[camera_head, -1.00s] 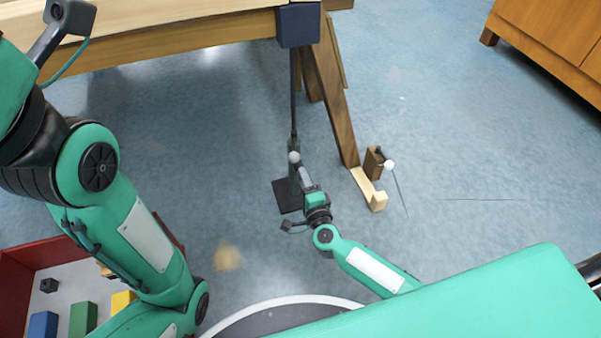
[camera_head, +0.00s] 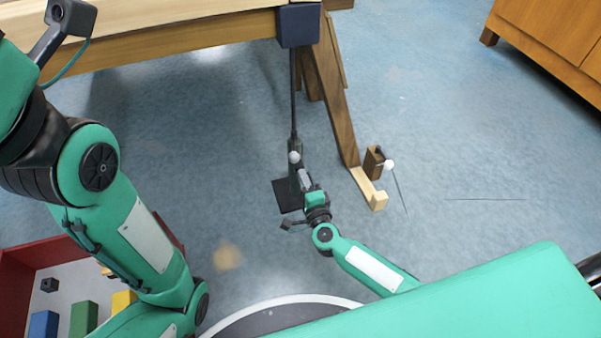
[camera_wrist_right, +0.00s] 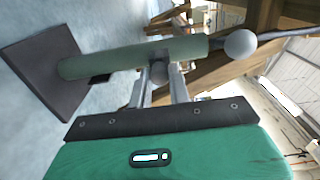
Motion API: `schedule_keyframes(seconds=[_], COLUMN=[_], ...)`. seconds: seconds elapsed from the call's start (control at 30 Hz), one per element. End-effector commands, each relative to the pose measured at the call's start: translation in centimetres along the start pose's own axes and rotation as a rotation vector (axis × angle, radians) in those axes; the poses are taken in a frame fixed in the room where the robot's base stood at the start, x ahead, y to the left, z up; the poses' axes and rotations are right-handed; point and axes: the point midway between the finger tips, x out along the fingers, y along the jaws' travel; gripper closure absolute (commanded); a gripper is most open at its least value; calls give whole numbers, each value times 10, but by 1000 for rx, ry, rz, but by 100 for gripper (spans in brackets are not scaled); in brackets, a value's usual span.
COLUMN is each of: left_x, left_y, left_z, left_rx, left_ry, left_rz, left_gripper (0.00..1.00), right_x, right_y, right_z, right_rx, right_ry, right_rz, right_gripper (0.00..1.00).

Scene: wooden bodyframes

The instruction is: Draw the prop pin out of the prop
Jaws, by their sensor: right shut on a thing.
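The prop stands upright under the corner of the wooden frame. It has a grey-green tube (camera_wrist_right: 110,60), a dark square base plate (camera_head: 286,196) on the floor, a thin dark rod (camera_head: 294,95) and a dark blue head (camera_head: 298,25) against the beam. A pale ball (camera_head: 294,157) sits at the tube's upper end; it also shows in the right wrist view (camera_wrist_right: 240,44). My right gripper (camera_head: 301,178) is low beside the tube. In the wrist view its fingers are shut on the prop pin's round grey knob (camera_wrist_right: 159,72), against the tube. The pin's shaft is hidden.
A wooden trestle leg (camera_head: 335,110) slants down just right of the prop. A pale wooden foot (camera_head: 368,188) and a brown block (camera_head: 373,162) with a white ball stand beside it. A red-walled tray (camera_head: 15,275) with coloured blocks is at lower left. Open floor lies right.

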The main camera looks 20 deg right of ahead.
Motion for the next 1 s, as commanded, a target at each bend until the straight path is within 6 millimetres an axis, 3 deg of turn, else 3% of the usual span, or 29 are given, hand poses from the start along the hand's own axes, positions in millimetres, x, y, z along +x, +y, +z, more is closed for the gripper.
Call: schedule_keyframes(seconds=[1.0], left_x=[12], left_y=[0], left_z=[2], left_rx=[-1], left_ry=[7], left_rz=[3], left_gripper=[81], right_x=[-20], right_y=[-1], right_z=[0], right_rx=[0], right_ry=[0], right_rz=[1], right_gripper=[100])
